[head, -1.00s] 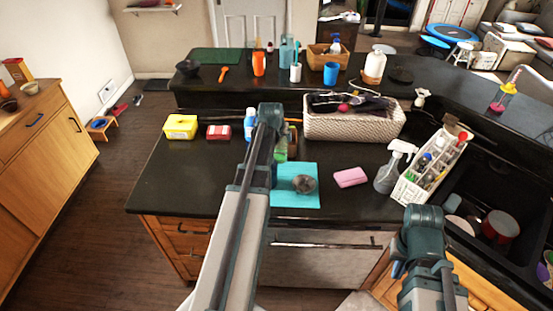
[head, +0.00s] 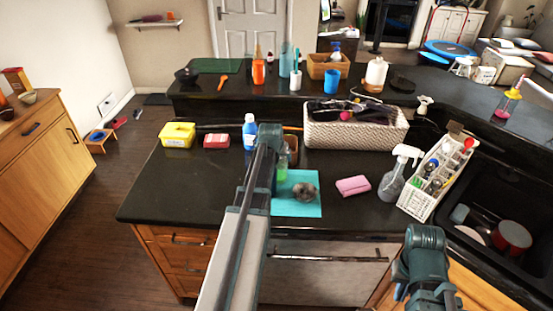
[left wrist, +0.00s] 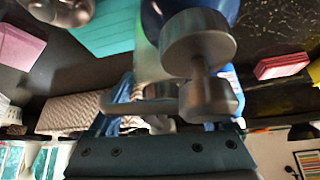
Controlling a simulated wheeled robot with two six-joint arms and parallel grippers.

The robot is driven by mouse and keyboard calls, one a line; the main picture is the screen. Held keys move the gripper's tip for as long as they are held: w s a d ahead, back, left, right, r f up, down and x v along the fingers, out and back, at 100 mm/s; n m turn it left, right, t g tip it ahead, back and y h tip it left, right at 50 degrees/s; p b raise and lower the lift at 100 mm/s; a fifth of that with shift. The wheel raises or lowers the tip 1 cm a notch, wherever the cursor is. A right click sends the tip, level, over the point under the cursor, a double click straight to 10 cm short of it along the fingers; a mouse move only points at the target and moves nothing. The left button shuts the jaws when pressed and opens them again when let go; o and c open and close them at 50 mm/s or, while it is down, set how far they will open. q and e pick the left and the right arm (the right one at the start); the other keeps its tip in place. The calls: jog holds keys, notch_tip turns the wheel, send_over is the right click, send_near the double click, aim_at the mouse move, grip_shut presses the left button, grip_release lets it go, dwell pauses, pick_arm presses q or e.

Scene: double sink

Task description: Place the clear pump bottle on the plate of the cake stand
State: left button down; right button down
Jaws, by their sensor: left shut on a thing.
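A clear pump bottle with green liquid (head: 283,166) stands on the counter at the left edge of the cyan mat (head: 311,207), partly hidden behind my left gripper (head: 268,160). My left gripper is shut on it. In the left wrist view, a metal pump head (left wrist: 198,48) shows close up above the gripper, with the pale bottle body (left wrist: 148,50) behind it. A dark flat round thing (head: 402,84) on the raised back counter may be the cake stand, but I cannot tell. My right gripper (head: 402,285) is low at the right, its fingers mostly hidden.
A blue bottle (head: 249,132), yellow box (head: 178,135) and red box (head: 216,141) stand left of the gripper. A woven basket (head: 355,135) is behind. A pink sponge (head: 352,186), spray bottle (head: 398,172) and white caddy (head: 425,198) are to the right, by the sink (head: 520,190).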

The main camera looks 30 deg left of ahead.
pick_arm(q)
grip_release()
jog(key=shift+r, duration=0.1)
jog(key=p+v, duration=1)
jog(key=v, duration=0.2)
